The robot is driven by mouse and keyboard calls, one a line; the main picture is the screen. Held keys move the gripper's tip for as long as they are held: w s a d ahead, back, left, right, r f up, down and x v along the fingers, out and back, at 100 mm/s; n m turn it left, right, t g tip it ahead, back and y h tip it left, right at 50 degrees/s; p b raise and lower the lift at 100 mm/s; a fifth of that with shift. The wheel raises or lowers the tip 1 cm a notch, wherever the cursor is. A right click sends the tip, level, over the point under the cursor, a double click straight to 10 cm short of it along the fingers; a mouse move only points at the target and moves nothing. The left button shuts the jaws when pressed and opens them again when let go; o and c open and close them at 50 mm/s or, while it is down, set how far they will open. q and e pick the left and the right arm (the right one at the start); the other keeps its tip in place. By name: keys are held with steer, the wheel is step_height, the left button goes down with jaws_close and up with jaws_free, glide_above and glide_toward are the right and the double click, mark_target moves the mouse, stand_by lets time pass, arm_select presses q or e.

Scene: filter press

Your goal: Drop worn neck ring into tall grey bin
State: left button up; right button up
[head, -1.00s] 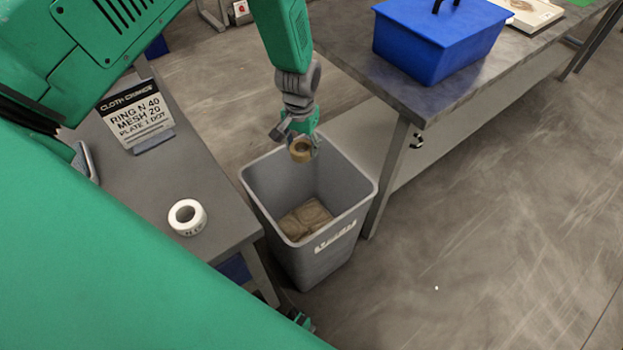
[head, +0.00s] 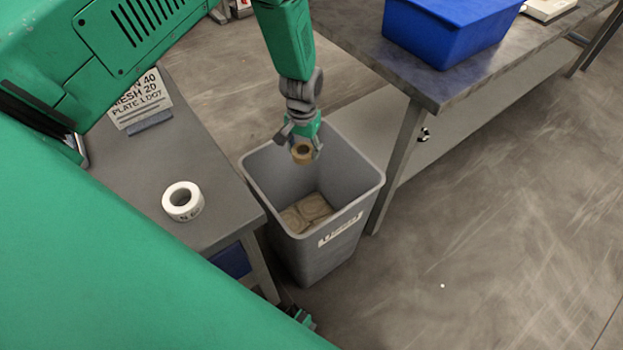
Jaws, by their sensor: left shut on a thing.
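My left gripper (head: 302,147) points down over the tall grey bin (head: 262,210), near its back rim. It is shut on the worn neck ring (head: 302,154), a small tan-brown ring with a dark hole. The ring hangs over the bin's opening and touches neither rim nor contents. The bin stands upright on the floor, with a white label on its front and brownish folded pieces (head: 313,207) at its bottom. A small green and dark part at the bottom edge looks like my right gripper (head: 304,319); its fingers are mostly hidden.
A white ring-shaped roll (head: 182,202) and a printed sign (head: 141,103) stand on the grey table (head: 215,215) left of the bin. A blue box (head: 440,38) sits on the bench (head: 360,50) right of it. The floor at the right is clear.

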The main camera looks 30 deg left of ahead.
arm_select(q)
steer(key=o, duration=1.2)
steer(key=shift+d, duration=0.1)
step_height(320, 180, up, 12)
steer(key=shift+d, duration=0.4)
steer(key=shift+a+r, duration=0.15)
